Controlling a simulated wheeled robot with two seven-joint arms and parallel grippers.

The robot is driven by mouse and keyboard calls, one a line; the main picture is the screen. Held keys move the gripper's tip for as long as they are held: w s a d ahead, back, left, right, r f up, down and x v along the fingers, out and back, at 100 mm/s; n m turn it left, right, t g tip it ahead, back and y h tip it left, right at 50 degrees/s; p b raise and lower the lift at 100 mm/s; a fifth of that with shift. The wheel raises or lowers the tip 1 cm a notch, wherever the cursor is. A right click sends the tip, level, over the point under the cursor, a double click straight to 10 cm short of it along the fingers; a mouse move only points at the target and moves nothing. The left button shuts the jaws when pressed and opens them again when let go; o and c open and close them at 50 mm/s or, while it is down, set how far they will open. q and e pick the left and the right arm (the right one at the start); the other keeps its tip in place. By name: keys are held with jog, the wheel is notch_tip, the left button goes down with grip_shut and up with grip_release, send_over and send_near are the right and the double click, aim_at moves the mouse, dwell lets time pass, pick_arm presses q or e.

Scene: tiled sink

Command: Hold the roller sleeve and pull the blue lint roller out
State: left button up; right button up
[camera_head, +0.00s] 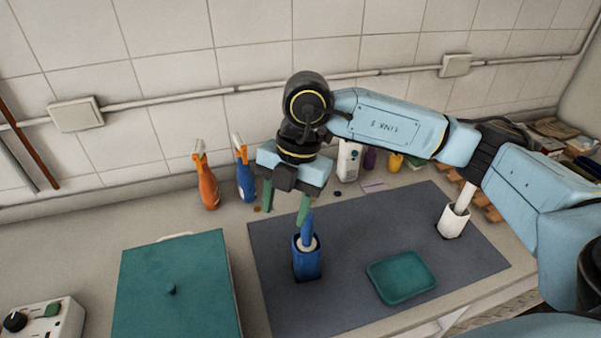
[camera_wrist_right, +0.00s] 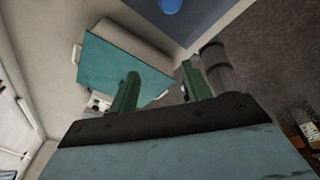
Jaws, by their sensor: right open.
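The blue lint roller (camera_head: 307,230) stands upright in its blue roller sleeve (camera_head: 307,265) on the dark mat, with its handle up. A pale ring shows at the sleeve's mouth, and the lower part of the roller is hidden inside. My right gripper (camera_head: 285,208) is open and empty, pointing down. Its green fingers are close to the handle's top, one finger just behind or above it; I cannot tell whether they touch. In the right wrist view a blue rounded part (camera_wrist_right: 170,5) shows at the top edge, outside the open fingers (camera_wrist_right: 160,90). My left gripper is not in view.
A dark mat (camera_head: 350,240) carries a teal tray (camera_head: 402,277) and a white holder (camera_head: 452,222) with a white handle. A teal lidded box (camera_head: 175,265) stands left. Orange (camera_head: 208,187) and blue (camera_head: 245,180) spray bottles stand behind. Small bottles line the wall.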

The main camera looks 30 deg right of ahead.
aim_at(307, 230)
jog(key=d, duration=0.1)
jog(key=w+d+m+h, duration=0.1)
jog(key=d, duration=0.1)
jog(key=d+r+h, duration=0.1)
jog(key=d, duration=0.1)
jog(key=shift+w, duration=0.3)
jog(key=shift+d+m+h, duration=0.3)
jog(key=shift+h, duration=0.1)
notch_tip(307, 230, down, 13)
jog(key=shift+f+p, duration=0.1)
jog(key=shift+p, duration=0.85)
